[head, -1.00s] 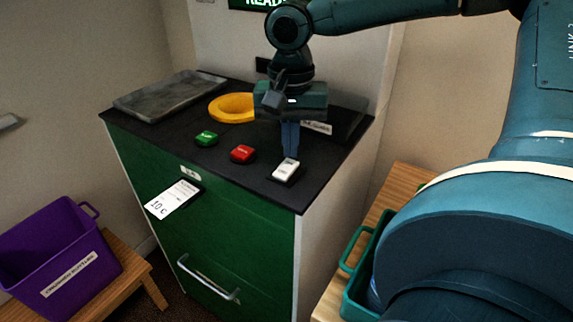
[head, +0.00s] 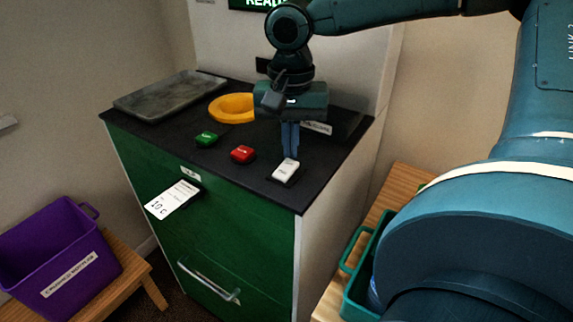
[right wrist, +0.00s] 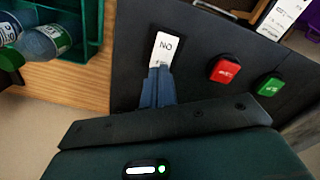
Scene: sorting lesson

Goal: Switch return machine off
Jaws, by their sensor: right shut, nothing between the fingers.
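The return machine (head: 240,235) is a green cabinet with a black top. A white rocker switch (head: 286,168) sits near the top's front right corner; it also shows in the right wrist view (right wrist: 165,46), with lettering at its far end. My right gripper (head: 290,153) is shut and empty, pointing down just behind the switch. In the right wrist view its fingertips (right wrist: 159,72) overlap the switch's near end; I cannot tell whether they touch it. A lit green display (head: 262,3) at the top edge is cut off. My left gripper is not in view.
A red button (head: 242,154) and a green button (head: 207,138) are beside the switch. A yellow ring (head: 232,107) and a grey tray (head: 170,93) lie behind. A purple crate (head: 60,255) stands left; a green crate (right wrist: 92,30) with bottles stands right.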

